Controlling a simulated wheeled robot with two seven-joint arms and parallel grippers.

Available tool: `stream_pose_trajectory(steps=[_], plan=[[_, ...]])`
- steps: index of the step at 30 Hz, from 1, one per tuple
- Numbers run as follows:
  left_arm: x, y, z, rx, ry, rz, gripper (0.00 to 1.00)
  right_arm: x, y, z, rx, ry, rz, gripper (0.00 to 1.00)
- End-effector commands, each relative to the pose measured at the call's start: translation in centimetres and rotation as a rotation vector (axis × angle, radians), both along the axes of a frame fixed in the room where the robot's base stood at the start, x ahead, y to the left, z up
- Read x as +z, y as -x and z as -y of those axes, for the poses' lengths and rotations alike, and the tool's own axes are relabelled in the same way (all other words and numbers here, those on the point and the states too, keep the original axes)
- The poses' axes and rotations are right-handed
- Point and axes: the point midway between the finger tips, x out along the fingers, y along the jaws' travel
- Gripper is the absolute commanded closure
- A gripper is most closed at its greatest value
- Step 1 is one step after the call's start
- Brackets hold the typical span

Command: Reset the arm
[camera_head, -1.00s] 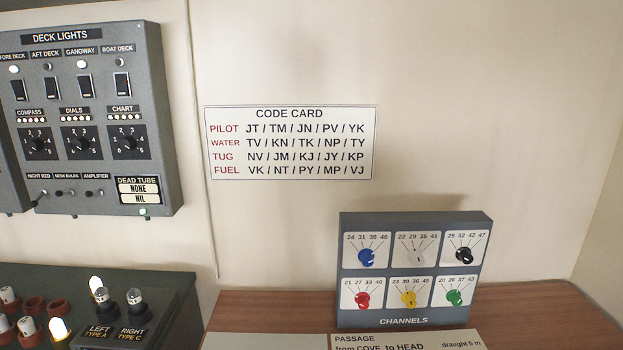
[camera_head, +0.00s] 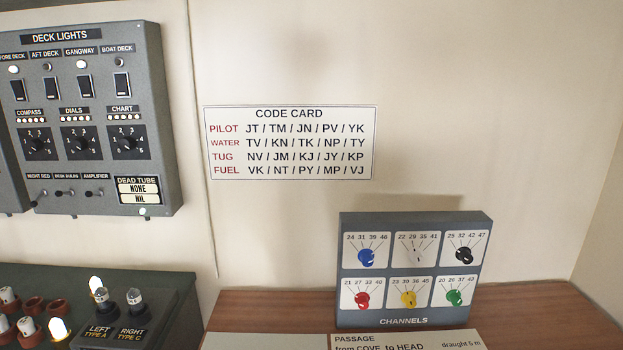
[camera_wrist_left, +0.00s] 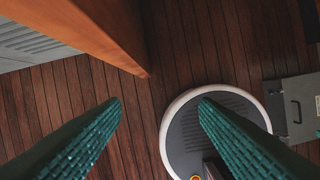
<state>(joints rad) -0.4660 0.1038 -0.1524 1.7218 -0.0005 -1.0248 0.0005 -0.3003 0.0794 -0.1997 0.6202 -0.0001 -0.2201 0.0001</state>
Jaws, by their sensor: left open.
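My left gripper (camera_wrist_left: 160,105) shows in the left wrist view. Its two teal ridged fingers are spread wide apart with nothing between them. They point down over a dark plank floor (camera_wrist_left: 165,50). Neither gripper nor arm shows in the head view, and my right gripper is in neither view.
The head view shows a deck lights panel (camera_head: 150,100), a code card (camera_head: 290,174) on the wall, and a channels box (camera_head: 345,285) on a wooden desk (camera_head: 540,310). In the wrist view a wooden edge (camera_wrist_left: 110,30) lies upper left, and a grey case (camera_wrist_left: 298,95) right.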

Motion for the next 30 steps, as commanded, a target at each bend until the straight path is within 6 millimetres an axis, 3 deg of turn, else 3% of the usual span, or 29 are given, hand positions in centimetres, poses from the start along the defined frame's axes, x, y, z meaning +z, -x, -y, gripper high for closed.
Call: stream_pose_trajectory(steps=[1, 6, 12, 16, 20, 30], plan=[[-2.7, 1.0, -0.1, -0.002, -0.002, -0.02, 0.45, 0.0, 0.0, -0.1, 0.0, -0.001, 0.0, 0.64], [-10.2, 4.9, -0.7, -0.011, -0.006, -0.057, 0.45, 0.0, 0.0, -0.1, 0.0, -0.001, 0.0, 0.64], [-16.8, 11.2, -1.8, -0.02, -0.011, -0.097, 0.45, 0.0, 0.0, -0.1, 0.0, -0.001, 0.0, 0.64], [-19.1, 14.9, -2.5, -0.025, -0.015, -0.117, 0.45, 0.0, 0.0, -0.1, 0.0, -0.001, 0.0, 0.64], [-20.2, 17.2, -3.0, -0.029, -0.017, -0.126, 0.45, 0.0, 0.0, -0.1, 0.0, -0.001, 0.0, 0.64], [-20.2, 17.2, -3.0, -0.029, -0.017, -0.126, 0.45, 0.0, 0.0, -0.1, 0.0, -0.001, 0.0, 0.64]])
